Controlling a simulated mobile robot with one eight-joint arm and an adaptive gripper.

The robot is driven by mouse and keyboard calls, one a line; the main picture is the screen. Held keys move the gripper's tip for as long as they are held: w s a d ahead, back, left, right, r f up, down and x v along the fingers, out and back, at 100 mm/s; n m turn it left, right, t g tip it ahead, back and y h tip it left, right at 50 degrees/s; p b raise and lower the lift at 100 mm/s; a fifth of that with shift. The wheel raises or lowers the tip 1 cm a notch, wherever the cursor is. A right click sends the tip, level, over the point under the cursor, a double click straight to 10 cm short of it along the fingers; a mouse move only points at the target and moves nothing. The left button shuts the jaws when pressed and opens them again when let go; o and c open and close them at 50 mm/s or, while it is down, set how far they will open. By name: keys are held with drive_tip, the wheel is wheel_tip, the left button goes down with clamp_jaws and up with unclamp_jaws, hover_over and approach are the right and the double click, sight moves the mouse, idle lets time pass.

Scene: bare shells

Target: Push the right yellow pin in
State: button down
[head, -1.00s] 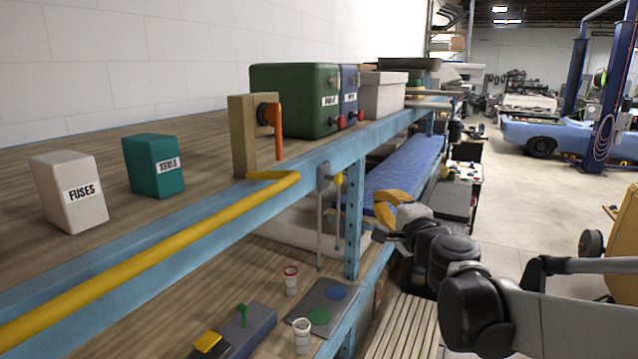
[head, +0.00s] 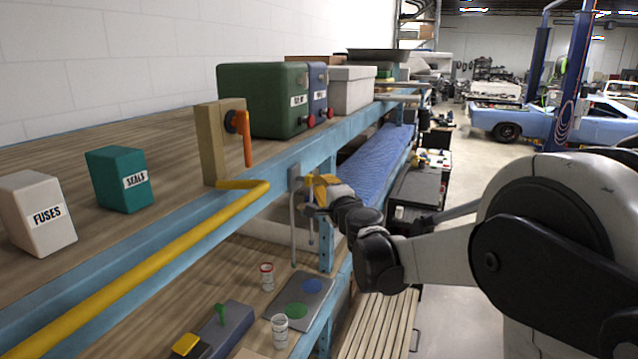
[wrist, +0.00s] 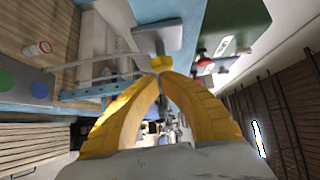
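In the wrist view a yellow pin (wrist: 152,63) sticks out from a grey bracket (wrist: 157,36) on the blue shelf beam. My gripper (wrist: 160,74) has its two yellow fingers drawn together at the tips, right at the pin's head. Whether the tips touch the pin cannot be told. In the head view my gripper (head: 309,183) is at the grey bracket (head: 295,178) by the blue post and largely hides the pin. I cannot make out a second pin.
Grey rods (head: 294,235) hang below the bracket. A yellow rail (head: 150,260) runs along the shelf edge. An orange lever (head: 246,140) and a green box (head: 265,100) stand above. White jars (head: 280,330) stand on the lower shelf. Open floor lies to the right.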

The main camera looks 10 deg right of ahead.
sight(309, 184)
drive_tip(key=shift+w+a+f+b, duration=0.1)
drive_tip(key=shift+w+a+b, duration=0.25)
drive_tip(key=shift+a, duration=0.2)
drive_tip(key=shift+w+a+b, duration=0.35)
drive_tip(key=shift+a, duration=0.2)
drive_tip(key=shift+w+a, duration=0.35)
drive_tip(key=shift+s+d, duration=0.1)
drive_tip(key=shift+s, duration=0.1)
